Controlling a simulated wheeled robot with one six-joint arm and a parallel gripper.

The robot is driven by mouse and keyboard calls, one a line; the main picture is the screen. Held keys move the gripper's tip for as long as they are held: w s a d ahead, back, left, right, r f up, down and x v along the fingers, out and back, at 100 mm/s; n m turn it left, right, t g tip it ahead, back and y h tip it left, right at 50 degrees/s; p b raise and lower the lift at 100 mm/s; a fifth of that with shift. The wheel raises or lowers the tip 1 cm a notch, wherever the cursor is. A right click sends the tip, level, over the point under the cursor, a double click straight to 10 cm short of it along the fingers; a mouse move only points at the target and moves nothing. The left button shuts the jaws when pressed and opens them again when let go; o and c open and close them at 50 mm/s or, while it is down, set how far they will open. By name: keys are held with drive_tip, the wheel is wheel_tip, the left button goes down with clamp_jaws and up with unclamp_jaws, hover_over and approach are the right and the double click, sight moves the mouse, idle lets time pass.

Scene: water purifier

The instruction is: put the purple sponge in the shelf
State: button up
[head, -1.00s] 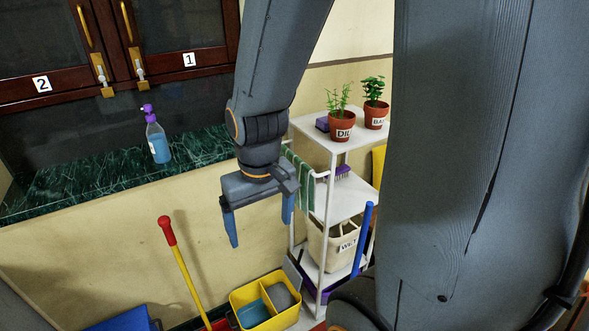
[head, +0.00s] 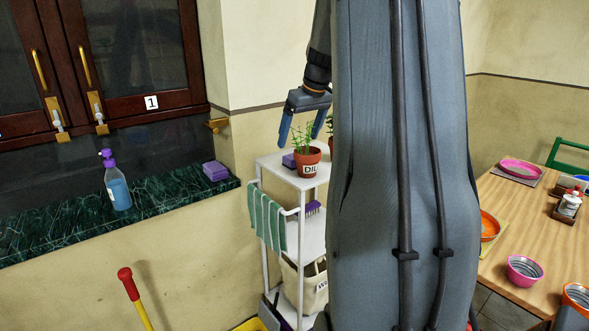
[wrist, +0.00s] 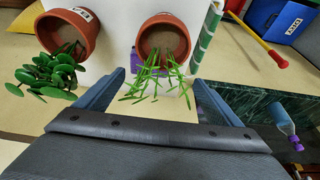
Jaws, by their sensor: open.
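One purple sponge (head: 215,170) lies on the right end of the green marble counter. A second purple block, which looks like a sponge, (head: 289,160) sits on top of the white shelf (head: 272,163), beside the dill pot (head: 308,163). In the wrist view, purple (wrist: 143,50) shows partly hidden behind the dill plant. My gripper (head: 302,132) is open and empty above the shelf top, left of my arm. In the wrist view, the dill leaves reach between the fingers of my gripper (wrist: 158,78). I cannot tell if they touch.
A blue spray bottle (head: 117,187) stands on the counter. A second potted plant (wrist: 68,38) is beside the dill in the wrist view. A green striped towel (head: 268,217) hangs from the shelf's side. A wooden table (head: 540,215) with dishes stands at right.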

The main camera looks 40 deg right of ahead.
drive_tip(key=w+f, duration=0.1)
drive_tip(key=f, duration=0.1)
drive_tip(key=w+d+f+p, duration=0.1)
drive_tip(key=f, duration=0.2)
drive_tip(key=w+d+f, duration=0.1)
drive_tip(key=w+f, duration=0.1)
drive_tip(key=shift+f+p, duration=0.35)
drive_tip(key=shift+f, duration=0.05)
drive_tip(key=c, duration=1.2)
